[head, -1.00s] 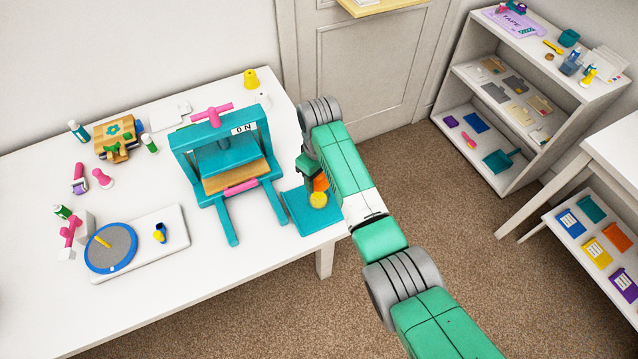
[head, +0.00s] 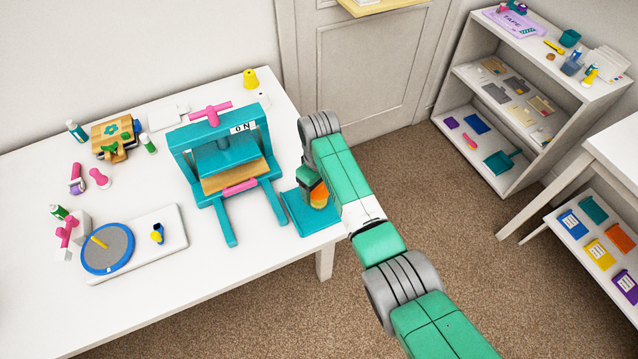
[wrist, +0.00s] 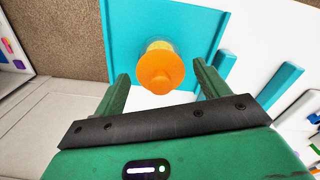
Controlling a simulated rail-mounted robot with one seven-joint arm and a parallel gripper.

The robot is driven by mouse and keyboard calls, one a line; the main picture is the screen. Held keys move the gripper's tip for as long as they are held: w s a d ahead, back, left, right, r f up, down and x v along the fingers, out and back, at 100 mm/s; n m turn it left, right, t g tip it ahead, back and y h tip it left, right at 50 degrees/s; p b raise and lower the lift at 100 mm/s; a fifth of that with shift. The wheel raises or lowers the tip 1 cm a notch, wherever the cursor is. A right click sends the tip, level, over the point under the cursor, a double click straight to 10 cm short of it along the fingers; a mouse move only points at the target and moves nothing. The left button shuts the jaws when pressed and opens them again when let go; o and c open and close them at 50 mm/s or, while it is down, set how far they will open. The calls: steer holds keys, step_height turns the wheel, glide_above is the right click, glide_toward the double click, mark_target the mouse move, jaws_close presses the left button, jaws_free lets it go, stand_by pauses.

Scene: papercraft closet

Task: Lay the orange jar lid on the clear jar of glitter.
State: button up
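The orange jar lid (wrist: 160,72) with its round knob sits between the fingers of my gripper (wrist: 160,76) in the wrist view. A gap shows on each side, so my gripper is open around it. The jar of glitter (wrist: 159,45), yellow in this view, stands on a teal tray (wrist: 200,22) and shows just past the lid's edge. The lid overlaps the jar and appears to rest on its top; exact seating is hard to tell. In the head view the lid (head: 319,195) is at the jar, partly hidden by my arm.
A teal press (head: 222,160) stands just left of the tray (head: 300,211) on the white table (head: 150,290). The table's right edge is close beside the tray. A blue round turntable (head: 108,248) and several small tools lie further left.

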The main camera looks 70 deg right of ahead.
step_height(320, 180, up, 13)
steer(key=p, duration=0.3)
stand_by(0.5)
steer(key=w+a+r+n+t+h, duration=0.15)
steer(key=w+a+r+t, duration=0.25)
steer(key=w+a+r, duration=0.4)
steer(key=w+a+r+n+t+h, duration=0.15)
steer(key=w+a+r+t, duration=0.4)
steer(key=w, duration=0.55)
steer(key=w+a+r+t, duration=0.2)
steer(key=a+r+t, duration=0.3)
steer(key=a+r, duration=1)
steer(key=s+a+r+t+y, duration=0.3)
steer(key=s+a+r+t, duration=0.7)
steer(key=s+a+r, duration=0.7)
step_height(320, 180, up, 4)
steer(key=shift+s+a+r+n, duration=0.15)
steer(key=shift+s+a+n, duration=0.25)
steer(key=shift+a, duration=0.05)
